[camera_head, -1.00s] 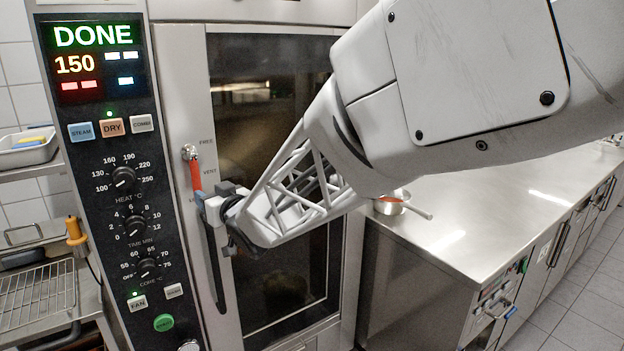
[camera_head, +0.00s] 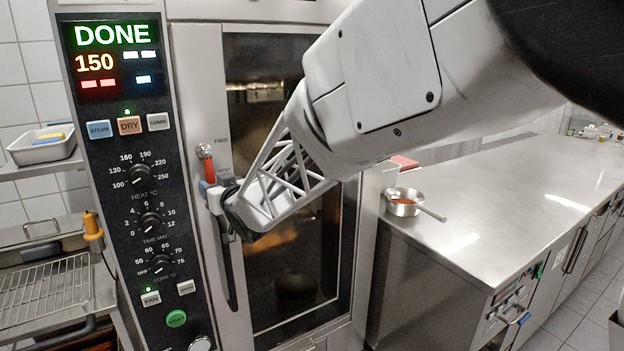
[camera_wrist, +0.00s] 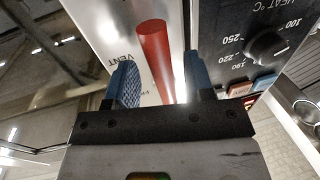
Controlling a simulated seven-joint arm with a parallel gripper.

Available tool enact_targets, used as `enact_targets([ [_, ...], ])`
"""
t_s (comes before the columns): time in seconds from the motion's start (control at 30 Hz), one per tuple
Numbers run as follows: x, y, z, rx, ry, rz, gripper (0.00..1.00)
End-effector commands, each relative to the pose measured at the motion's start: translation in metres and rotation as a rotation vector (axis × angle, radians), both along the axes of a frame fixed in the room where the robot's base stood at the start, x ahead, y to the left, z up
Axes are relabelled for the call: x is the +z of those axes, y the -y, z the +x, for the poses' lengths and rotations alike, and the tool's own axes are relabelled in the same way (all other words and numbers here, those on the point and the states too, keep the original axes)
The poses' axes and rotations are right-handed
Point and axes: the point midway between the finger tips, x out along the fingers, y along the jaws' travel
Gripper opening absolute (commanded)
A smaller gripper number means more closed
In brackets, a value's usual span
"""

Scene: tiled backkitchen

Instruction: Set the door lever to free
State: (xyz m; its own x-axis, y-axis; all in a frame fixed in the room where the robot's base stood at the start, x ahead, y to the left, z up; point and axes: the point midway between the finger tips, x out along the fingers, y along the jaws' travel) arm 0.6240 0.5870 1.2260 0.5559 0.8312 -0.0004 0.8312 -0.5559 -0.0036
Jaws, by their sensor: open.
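The red door lever (camera_head: 208,168) hangs down from its metal pivot on the oven door's pale frame in the head view. The label FREE stands beside the pivot, with VENT lower, partly covered. My gripper (camera_head: 224,190) is at the lever's lower end and hides it. In the wrist view, the red lever (camera_wrist: 155,55) shows between the two blue fingers of my open gripper (camera_wrist: 161,88), with gaps on both sides. I cannot tell how deep it sits between them.
The control panel (camera_head: 140,240) with knobs and a DONE display is left of the door. A long dark door handle (camera_head: 229,270) runs below my gripper. A pan (camera_head: 404,205) stands on the steel counter (camera_head: 500,190) at right. A wire rack (camera_head: 45,290) is at lower left.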

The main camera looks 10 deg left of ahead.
Motion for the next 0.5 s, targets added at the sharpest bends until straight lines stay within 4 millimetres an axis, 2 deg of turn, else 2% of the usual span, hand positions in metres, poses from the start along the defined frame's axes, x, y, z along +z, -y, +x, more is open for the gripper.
enact_targets([
  [0.2,0.000,-0.012,0.008,0.000,0.000,0.000,0.48],
  [0.5,0.000,-0.016,0.010,0.000,0.001,0.001,0.48],
])
